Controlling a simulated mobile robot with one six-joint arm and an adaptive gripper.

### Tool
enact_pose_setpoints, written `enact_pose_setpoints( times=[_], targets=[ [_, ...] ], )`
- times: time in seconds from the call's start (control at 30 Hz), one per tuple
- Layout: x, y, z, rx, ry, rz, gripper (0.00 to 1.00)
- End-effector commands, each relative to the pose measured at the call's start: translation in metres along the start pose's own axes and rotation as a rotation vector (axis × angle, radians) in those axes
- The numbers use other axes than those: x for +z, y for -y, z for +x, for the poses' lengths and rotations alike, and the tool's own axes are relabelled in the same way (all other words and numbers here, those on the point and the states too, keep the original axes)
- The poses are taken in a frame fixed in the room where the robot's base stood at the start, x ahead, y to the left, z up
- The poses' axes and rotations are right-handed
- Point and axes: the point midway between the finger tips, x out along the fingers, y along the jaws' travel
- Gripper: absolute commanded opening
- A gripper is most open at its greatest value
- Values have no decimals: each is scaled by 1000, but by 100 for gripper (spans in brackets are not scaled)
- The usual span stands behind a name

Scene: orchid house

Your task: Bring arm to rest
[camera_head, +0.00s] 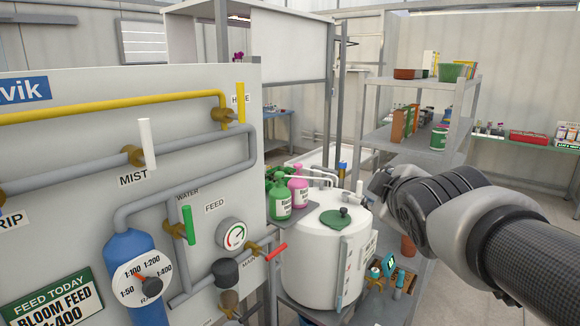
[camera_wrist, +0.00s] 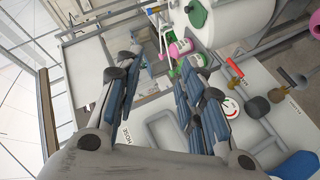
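My arm (camera_head: 485,228) reaches in from the lower right in the head view and is raised in front of the shelves. My gripper (camera_head: 380,184) is at its far end, mostly hidden behind the wrist and near the right side of the white tank (camera_head: 310,262). In the wrist view my gripper (camera_wrist: 160,68) has its two padded fingers spread apart, with nothing between them. The wrist view is turned, with the white tank at the top right and the panel at the lower right.
A pipe panel (camera_head: 75,225) with valves and a gauge (camera_head: 231,234) fills the left. Green (camera_head: 279,200) and pink (camera_head: 298,186) bottles stand beside the tank. Small tools (camera_head: 388,270) lie below my wrist. Shelves (camera_head: 420,140) with pots stand behind the arm. Floor shows at the right.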

Motion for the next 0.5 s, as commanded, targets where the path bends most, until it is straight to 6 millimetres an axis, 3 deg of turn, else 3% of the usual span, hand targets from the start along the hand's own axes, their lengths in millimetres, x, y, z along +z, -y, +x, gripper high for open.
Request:
enact_pose_setpoints(
  times=[0.1, 0.3, 0.4, 0.5],
  targets=[
    [48, 64, -46, -142, 155, 275, 36],
    [108, 172, -123, -340, 427, 668, 36],
    [125, 214, -154, -407, 539, 801, 36],
    [136, 241, -176, -449, 619, 887, 36]
  ],
)
